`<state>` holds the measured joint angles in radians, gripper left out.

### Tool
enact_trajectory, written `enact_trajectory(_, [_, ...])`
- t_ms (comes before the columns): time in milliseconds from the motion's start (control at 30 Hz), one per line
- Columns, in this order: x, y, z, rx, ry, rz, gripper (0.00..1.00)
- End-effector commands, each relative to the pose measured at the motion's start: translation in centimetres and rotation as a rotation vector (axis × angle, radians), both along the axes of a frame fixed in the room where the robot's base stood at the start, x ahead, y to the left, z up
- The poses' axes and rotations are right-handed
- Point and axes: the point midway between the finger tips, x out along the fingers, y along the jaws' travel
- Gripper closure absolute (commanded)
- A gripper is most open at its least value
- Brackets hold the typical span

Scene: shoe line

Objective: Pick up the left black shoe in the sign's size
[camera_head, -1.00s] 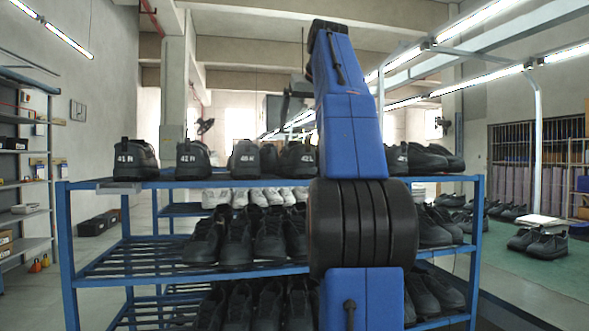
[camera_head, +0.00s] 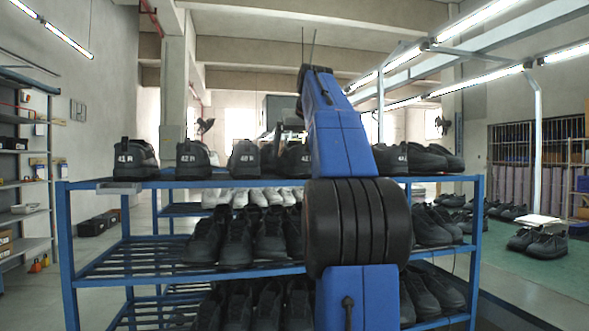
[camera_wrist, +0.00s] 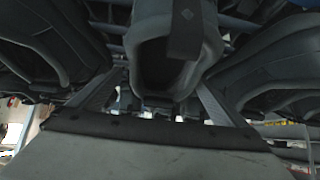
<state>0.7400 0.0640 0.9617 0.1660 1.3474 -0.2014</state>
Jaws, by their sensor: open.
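Several black shoes with white size labels stand in a row on the rack's top shelf. The leftmost shoe (camera_head: 135,158) reads about 41 R; the labels on the second shoe (camera_head: 193,160) and third shoe (camera_head: 245,160) are too small to read surely. A fourth shoe (camera_head: 294,160) is partly hidden by my arm. In the wrist view my gripper (camera_wrist: 160,80) is open, one finger on each side of a black shoe (camera_wrist: 150,65); contact is not clear. That shoe's label cannot be read there. I see no readable size sign.
Black shoes flank the fingers closely at left (camera_wrist: 45,45) and right (camera_wrist: 275,70). The blue rack (camera_head: 68,250) holds more shoes on lower shelves. A grey plate (camera_head: 120,187) lies at its top left. Shoes (camera_head: 538,242) also stand on the right.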

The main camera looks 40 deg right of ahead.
Motion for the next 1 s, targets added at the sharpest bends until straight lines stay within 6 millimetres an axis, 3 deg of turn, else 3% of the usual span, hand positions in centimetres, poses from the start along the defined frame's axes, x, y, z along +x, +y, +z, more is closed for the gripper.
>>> enact_trajectory(300, [0.5, -0.3, -0.5, -0.001, -0.001, -0.001, 0.05])
enact_trajectory(600, [0.4, -0.3, -0.5, 0.0, -0.001, 0.0, 0.77])
enact_trajectory(1000, [-0.2, 0.8, 0.5, -0.003, -0.003, 0.001, 0.78])
